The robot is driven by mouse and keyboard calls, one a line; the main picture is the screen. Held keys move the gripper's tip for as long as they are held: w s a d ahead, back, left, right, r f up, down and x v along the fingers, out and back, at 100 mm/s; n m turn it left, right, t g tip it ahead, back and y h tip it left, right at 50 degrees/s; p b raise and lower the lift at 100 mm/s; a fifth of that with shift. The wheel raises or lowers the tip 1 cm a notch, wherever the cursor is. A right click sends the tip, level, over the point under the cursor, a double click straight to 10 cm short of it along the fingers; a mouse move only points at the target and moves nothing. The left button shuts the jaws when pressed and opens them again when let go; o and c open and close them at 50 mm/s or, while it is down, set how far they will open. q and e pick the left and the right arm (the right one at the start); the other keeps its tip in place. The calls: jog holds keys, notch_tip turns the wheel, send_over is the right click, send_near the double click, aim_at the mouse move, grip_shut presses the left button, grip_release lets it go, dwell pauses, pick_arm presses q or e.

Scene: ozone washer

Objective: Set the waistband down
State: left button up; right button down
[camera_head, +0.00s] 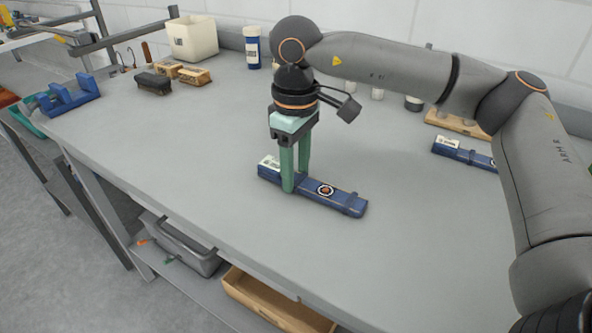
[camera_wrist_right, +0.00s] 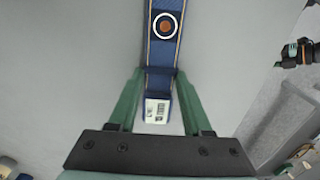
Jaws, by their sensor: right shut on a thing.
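The waistband (camera_head: 338,196) is a dark blue folded strip with a white label at one end and a round emblem. My right gripper (camera_head: 294,186) points straight down over the near middle of the table, with its green fingers shut on the waistband between label and emblem. In the right wrist view the waistband (camera_wrist_right: 162,55) runs up between the fingers of my right gripper (camera_wrist_right: 160,75), with the label nearest the palm. The waistband lies level at the tabletop; I cannot tell whether it touches it. My left gripper does not show in the head view.
A second blue strip (camera_head: 463,153) lies on the grey table (camera_head: 215,135) at the right, partly behind my arm. A white bin (camera_head: 192,40), a blue jar (camera_head: 252,48), brushes (camera_head: 153,82) and a blue holder (camera_head: 68,97) stand toward the back left. The table's left middle is clear.

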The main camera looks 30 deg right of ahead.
aim_at(296, 179)
jog(key=shift+f, duration=0.1)
jog(key=shift+f, duration=0.1)
jog(key=shift+c, duration=1.7)
grip_release()
notch_tip(296, 179, up, 12)
jog(key=p, duration=0.2)
